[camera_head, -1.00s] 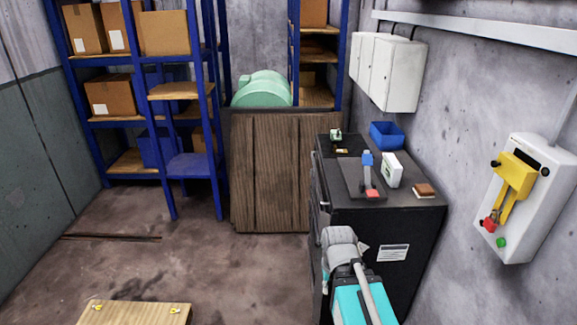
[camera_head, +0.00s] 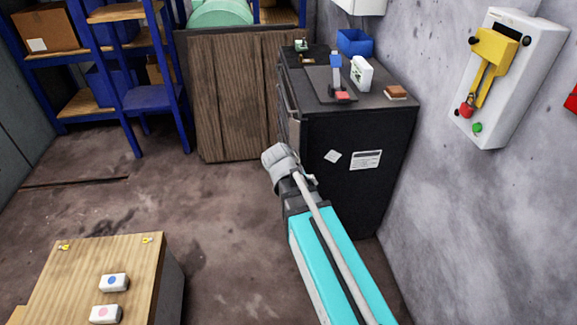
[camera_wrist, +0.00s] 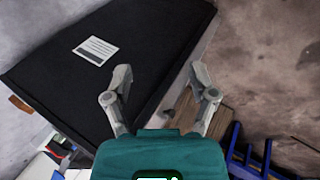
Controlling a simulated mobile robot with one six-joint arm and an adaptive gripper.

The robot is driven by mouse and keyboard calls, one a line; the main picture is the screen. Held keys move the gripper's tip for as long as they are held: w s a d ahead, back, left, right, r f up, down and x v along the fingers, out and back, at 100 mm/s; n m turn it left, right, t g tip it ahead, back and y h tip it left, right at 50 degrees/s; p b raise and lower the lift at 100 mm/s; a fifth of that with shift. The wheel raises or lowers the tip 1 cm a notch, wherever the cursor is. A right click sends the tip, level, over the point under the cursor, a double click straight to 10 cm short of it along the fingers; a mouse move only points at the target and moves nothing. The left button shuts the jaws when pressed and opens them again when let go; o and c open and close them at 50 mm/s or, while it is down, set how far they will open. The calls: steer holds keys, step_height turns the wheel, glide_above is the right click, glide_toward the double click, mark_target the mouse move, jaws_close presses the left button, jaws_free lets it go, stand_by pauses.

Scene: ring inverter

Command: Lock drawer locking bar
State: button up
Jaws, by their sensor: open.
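The black drawer cabinet (camera_head: 345,165) stands against the right wall in the head view. Its drawer front faces left and shows only at a steep angle. A narrow grey bar or handle (camera_head: 289,104) runs along that front; whether it is the locking bar, and whether it is locked, I cannot tell. In the wrist view the cabinet's dark side (camera_wrist: 110,30) with a white label fills the upper left. My gripper (camera_wrist: 161,72) is open and empty, its fingers apart near the cabinet's edge. My teal arm covers part of the cabinet's lower side in the head view.
A blue bin (camera_head: 355,42), a white box (camera_head: 361,73) and small items sit on the cabinet top. A white wall box with a yellow lever (camera_head: 492,58) hangs at right. A wooden-topped box (camera_head: 100,275) stands at lower left. Open floor lies between.

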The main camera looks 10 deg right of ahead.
steer(key=w+a+f+n+t+h+b, duration=0.3)
steer(key=w+b, duration=0.5)
steer(key=b, duration=0.3)
steer(key=w+a+f+n+t+h+b, duration=0.3)
steer(key=w+a+f+t+h+b, duration=0.2)
steer(key=w+b, duration=0.4)
steer(key=a+t+b, duration=0.1)
steer(key=a+b, duration=0.1)
steer(key=b, duration=0.1)
steer(key=shift+a+f, duration=0.25)
steer(key=shift+f, duration=0.1)
steer(key=shift+d, duration=0.1)
steer(key=x, duration=1.3)
steer(key=shift+w+d+r, duration=0.15)
steer(key=shift+w+d, duration=0.05)
steer(key=shift+w, duration=0.05)
steer(key=shift+c, duration=0.3)
jaws_close()
